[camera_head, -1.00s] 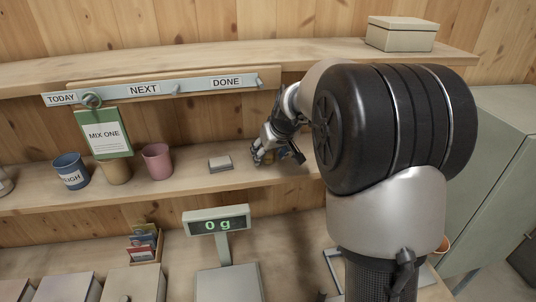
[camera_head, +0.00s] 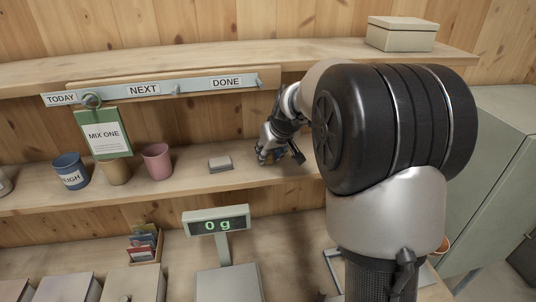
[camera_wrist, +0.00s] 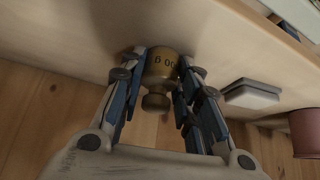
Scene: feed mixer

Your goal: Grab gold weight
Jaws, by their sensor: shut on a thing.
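The gold weight (camera_wrist: 161,68) is a small brass cylinder with a knob, partly showing dark markings in the wrist view. It appears upside down there, between the fingers of my gripper (camera_wrist: 158,75). The fingers are shut on its two sides. In the head view my gripper (camera_head: 268,155) is at the middle shelf, right of a small grey block, and it mostly hides the weight. I cannot tell whether the weight still touches the shelf.
The grey block (camera_head: 220,163) lies on the middle shelf (camera_head: 190,186), left of my gripper. A pink cup (camera_head: 157,161), a tan cup and a blue cup (camera_head: 70,171) stand farther left. A scale display (camera_head: 216,221) reading 0 g stands below. The upper shelf (camera_head: 200,60) is overhead.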

